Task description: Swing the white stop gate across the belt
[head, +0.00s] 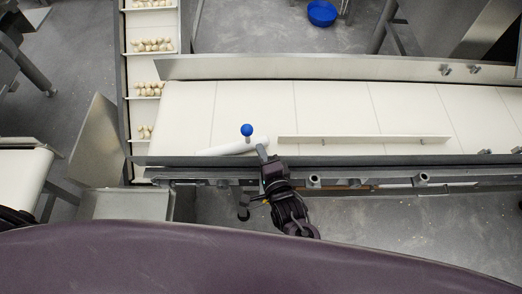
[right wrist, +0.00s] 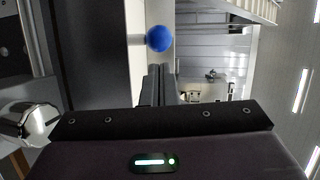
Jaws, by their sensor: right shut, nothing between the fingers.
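The white belt (head: 330,105) runs left to right in the head view. A white rounded bar (head: 225,149) lies at a slight slant along its near edge. A blue ball knob (head: 246,130) on a short stem stands at this bar; in the right wrist view the knob (right wrist: 159,38) is just beyond my fingertips. A long thin white strip (head: 365,139) lies lengthwise on the belt to the right; I cannot tell how it joins the bar. My right gripper (head: 261,149) is shut and empty at the near rail, just right of the knob and apart from it. My left gripper is not in view.
A metal side wall (head: 330,67) bounds the belt's far side, and a dark rail (head: 400,160) its near side. A narrow conveyor (head: 151,67) with pasta in pockets runs at the left. The belt surface beyond the knob is clear. A blue bowl (head: 322,13) sits on the floor.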

